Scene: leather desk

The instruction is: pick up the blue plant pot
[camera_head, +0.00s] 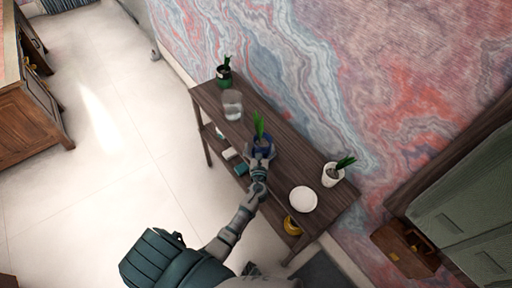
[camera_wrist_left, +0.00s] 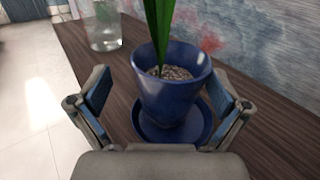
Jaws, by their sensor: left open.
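The blue plant pot (camera_wrist_left: 168,103) stands upright on a blue saucer (camera_wrist_left: 203,128) on the dark wooden table, with gravel and a green plant in it. In the head view the pot (camera_head: 263,149) is near the middle of the table, partly hidden by my gripper. My left gripper (camera_head: 262,160) is at the pot's near side. In the left wrist view my left gripper (camera_wrist_left: 160,105) is open, with one finger on each side of the pot. Gaps show between the fingers and the pot. My right gripper is not in view.
On the table (camera_head: 283,147) stand a glass jar (camera_head: 232,105), a green potted plant (camera_head: 223,78), a white plate (camera_head: 303,199) and a white potted plant (camera_head: 333,176). A patterned wall rises behind the table.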

